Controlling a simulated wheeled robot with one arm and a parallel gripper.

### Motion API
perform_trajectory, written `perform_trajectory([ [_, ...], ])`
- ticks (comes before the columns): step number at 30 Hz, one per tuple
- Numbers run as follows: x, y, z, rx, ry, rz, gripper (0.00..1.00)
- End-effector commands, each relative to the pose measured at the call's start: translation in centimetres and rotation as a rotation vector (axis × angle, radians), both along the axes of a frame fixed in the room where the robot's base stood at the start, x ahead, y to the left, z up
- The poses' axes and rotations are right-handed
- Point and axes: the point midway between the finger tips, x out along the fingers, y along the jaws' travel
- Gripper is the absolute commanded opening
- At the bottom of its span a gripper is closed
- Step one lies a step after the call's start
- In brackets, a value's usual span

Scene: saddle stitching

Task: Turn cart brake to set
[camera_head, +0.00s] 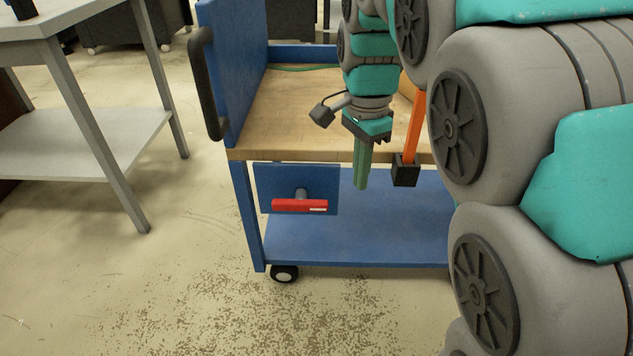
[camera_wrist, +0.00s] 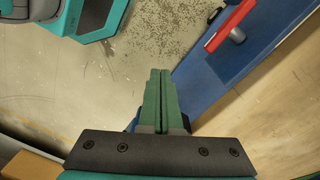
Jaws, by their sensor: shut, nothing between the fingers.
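The cart brake is a red handle (camera_head: 300,205) on a short grey shaft, mounted on a blue plate (camera_head: 268,183) under the front edge of the cart's wooden top. The handle lies horizontal in the head view, with a small white mark near its right end. The red handle also shows in the wrist view (camera_wrist: 230,24), at the upper right. My gripper (camera_head: 361,186) points down in front of the cart, to the right of the handle and apart from it. Its green fingers (camera_wrist: 161,74) are together with nothing between them.
The blue cart has a wooden top (camera_head: 290,115), a lower blue shelf (camera_head: 350,230) and a black push handle (camera_head: 205,85). An orange lever with a black block (camera_head: 405,172) is just right of my gripper. A grey table (camera_head: 85,140) stands at left, with open floor between.

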Motion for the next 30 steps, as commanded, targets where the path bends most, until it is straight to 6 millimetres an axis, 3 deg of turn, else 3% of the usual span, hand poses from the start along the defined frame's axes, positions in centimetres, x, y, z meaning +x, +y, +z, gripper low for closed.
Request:
perform_trajectory([
  [1,2.0,1.2,0.0,-0.003,-0.01,-0.068,0.0],
  [3,4.2,2.7,0.4,-0.006,-0.022,-0.171,0.0],
  [10,8.8,7.0,1.0,-0.003,-0.047,-0.417,0.0],
  [20,9.8,8.4,0.0,-0.003,-0.047,-0.495,0.0],
  [30,9.7,8.3,-5.8,-0.004,-0.045,-0.494,0.0],
])
